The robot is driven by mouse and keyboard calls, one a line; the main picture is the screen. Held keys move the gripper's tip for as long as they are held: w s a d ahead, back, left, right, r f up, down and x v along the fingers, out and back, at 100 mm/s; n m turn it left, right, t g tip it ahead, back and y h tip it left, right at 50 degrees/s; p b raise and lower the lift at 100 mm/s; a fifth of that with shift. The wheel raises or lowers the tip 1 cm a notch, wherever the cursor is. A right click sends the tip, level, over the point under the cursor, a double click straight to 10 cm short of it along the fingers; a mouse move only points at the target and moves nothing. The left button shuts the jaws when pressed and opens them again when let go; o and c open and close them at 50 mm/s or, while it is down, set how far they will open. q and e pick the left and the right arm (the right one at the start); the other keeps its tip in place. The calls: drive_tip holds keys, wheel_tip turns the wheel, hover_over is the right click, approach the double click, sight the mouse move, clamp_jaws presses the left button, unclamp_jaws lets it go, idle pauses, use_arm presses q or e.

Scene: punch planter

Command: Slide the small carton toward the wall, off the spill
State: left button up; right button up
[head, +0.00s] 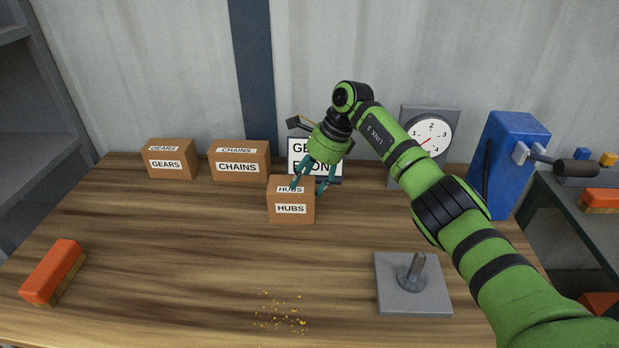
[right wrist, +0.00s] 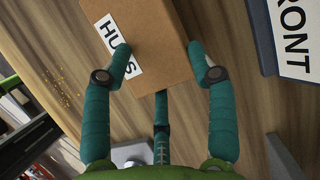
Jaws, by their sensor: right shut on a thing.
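The small carton labelled HUBS (head: 290,212) stands upright on the wooden bench, toward the wall and clear of the spill. The spill (head: 283,312) is a scatter of yellow specks near the bench's front. My right gripper (head: 311,187) reaches down from above and is shut on the HUBS carton. In the right wrist view the teal fingers (right wrist: 160,60) lie on either side of the carton (right wrist: 165,25). A third finger shows beneath it, its tip hidden by the carton. My left gripper is not in view.
The GEARS carton (head: 171,160) and CHAINS carton (head: 239,162) stand left, near the wall. A lettered sign (head: 299,150) stands behind the HUBS carton. A grey plate with a post (head: 412,284) is at front right; an orange brush (head: 53,271) is far left. The bench's left-centre is clear.

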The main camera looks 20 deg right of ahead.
drive_tip(key=o, duration=1.7)
drive_tip(key=shift+s+d+f, duration=0.1)
drive_tip(key=shift+d+f, duration=0.2)
drive_tip(key=shift+f, duration=0.35)
drive_tip(key=shift+w+f, duration=0.15)
drive_tip(key=shift+w, duration=0.05)
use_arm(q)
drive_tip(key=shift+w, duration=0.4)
use_arm(e)
drive_tip(key=shift+a+r, duration=0.1)
drive_tip(key=shift+r, duration=0.1)
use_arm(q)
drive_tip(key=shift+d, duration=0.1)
use_arm(e)
drive_tip(key=shift+r, duration=0.1)
